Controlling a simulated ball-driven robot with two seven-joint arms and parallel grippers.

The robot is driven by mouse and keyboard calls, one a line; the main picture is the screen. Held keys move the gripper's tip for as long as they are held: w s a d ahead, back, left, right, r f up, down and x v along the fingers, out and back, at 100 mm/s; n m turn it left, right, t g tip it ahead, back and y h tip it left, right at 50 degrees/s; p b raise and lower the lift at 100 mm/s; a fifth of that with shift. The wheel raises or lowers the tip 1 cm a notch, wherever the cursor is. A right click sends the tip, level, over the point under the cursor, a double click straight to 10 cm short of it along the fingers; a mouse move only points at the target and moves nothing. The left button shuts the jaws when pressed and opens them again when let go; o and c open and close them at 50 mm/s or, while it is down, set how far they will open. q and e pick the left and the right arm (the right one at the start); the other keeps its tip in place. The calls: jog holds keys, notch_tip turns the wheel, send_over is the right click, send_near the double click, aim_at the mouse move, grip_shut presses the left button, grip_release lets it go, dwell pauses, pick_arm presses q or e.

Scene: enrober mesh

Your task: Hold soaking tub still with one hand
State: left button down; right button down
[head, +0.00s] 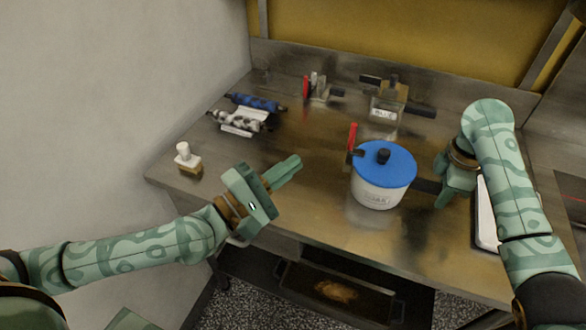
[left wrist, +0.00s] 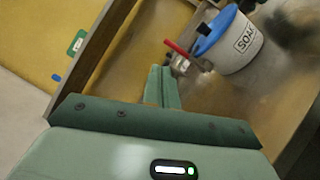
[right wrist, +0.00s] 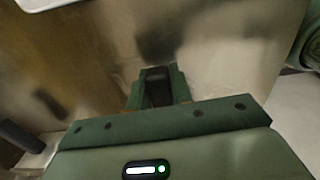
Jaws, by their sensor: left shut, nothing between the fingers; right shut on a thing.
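The soaking tub (head: 380,196) is a white round pot with a blue lid, a black knob and a label reading "SOAK" in the left wrist view (left wrist: 236,52). It stands upright on the steel bench. A dark side handle (head: 428,186) sticks out to its right. My right gripper (head: 443,197) is at that handle, shut on it; the right wrist view shows a dark piece between the fingers (right wrist: 156,80). The tub's body does not show clearly there. My left gripper (head: 295,165) is shut and empty, left of the tub and apart from it.
A red upright piece (head: 351,135) stands behind the tub's left side. A white tray (head: 487,215) lies right, near my right arm. The front bench is clear.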

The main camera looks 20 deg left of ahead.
pick_arm(q)
jog(key=shift+s+a, duration=0.35)
jog(key=shift+s, duration=0.25)
pick_arm(e)
jog(key=c, duration=1.2)
grip_release()
jog(key=shift+o, duration=0.2)
